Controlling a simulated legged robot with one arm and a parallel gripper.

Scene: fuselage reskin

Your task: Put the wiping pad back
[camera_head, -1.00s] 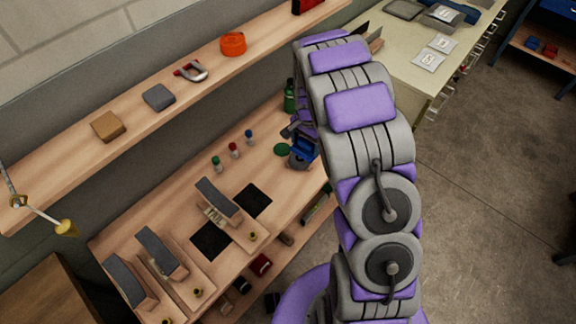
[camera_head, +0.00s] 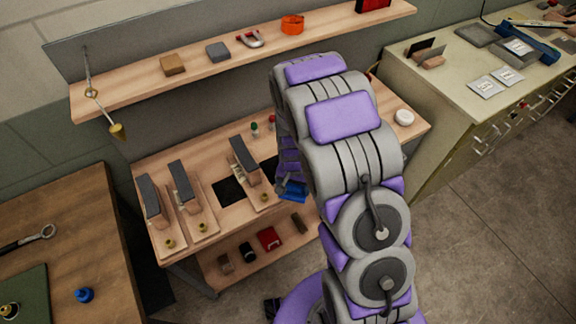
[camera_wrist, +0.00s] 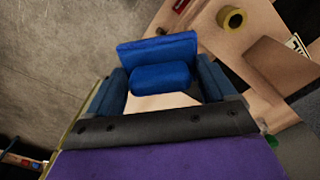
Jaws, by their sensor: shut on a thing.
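A bright blue block with a flat plate, which looks like the wiping pad (camera_wrist: 155,52), sits between the dark blue fingers of my gripper (camera_wrist: 162,80) in the wrist view. The gripper is shut on it. In the head view the blue pad (camera_head: 293,191) shows small below my arm, over the front right part of the workbench (camera_head: 215,212). My arm hides most of the gripper there. I cannot tell whether the pad touches the bench.
Wooden fixtures with dark tops (camera_head: 183,185) stand on the bench beside a black square (camera_head: 229,191). The shelf (camera_head: 125,92) above holds a brown block (camera_head: 173,65), a grey block (camera_head: 217,51) and an orange roll (camera_head: 292,25). A white round item (camera_head: 404,117) stands at the bench's right end.

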